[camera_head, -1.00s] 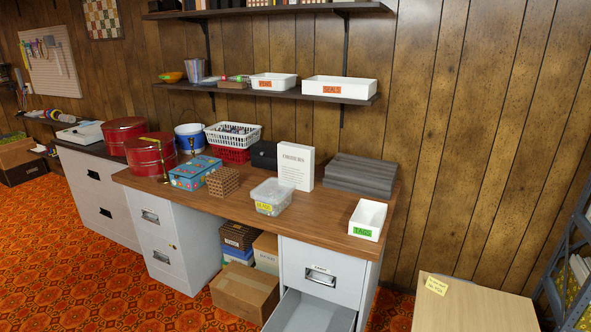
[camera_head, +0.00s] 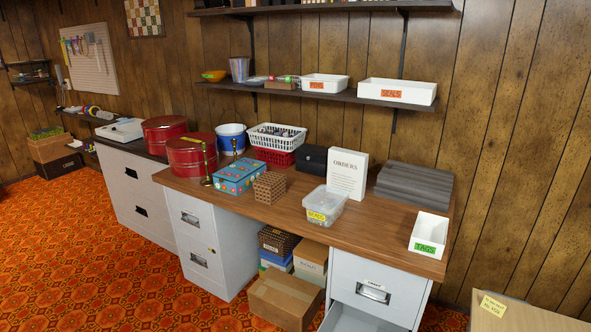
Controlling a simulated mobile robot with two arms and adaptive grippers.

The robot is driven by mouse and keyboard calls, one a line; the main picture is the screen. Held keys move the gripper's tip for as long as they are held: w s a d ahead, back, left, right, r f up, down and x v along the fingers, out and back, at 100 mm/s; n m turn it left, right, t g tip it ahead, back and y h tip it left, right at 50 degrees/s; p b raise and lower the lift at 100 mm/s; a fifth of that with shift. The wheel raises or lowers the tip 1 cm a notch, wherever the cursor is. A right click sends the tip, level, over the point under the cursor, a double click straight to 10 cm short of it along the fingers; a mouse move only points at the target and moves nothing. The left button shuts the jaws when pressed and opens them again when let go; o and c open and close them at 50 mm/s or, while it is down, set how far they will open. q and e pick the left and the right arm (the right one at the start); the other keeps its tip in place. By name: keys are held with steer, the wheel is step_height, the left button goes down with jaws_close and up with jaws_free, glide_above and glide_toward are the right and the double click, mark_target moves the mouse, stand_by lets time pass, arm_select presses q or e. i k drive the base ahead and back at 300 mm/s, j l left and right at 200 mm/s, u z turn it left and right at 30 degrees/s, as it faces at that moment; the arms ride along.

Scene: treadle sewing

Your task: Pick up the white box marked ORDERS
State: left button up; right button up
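The white box marked ORDERS (camera_head: 347,175) stands upright on the wooden desk top (camera_head: 280,211), toward the back right. Its lettered face is turned toward me. A clear bin with a yellow label (camera_head: 324,206) stands in front of it, close to its lower left edge. Grey folded cloth (camera_head: 414,185) lies to its right, and a black box (camera_head: 313,159) is behind it to the left. Neither of my grippers shows in the head view.
A white TAGS tray (camera_head: 429,233) sits at the desk's right front corner. A shelf (camera_head: 350,98) with white trays runs above the desk. A lower drawer (camera_head: 350,321) stands open below the right end. A light wooden top (camera_head: 530,318) is at bottom right.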

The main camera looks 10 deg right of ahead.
mark_target(347, 169)
steer(key=i+j+u, duration=0.9)
steer(key=i+u, duration=0.3)
steer(key=i, duration=0.2)
steer(key=i+l+z, duration=0.1)
steer(key=i+z, duration=0.65)
steer(key=i+j+z, duration=0.25)
steer(key=i+z, duration=0.15)
steer(key=i+j+z, duration=0.25)
steer(key=z, duration=0.15)
steer(key=i, duration=0.1)
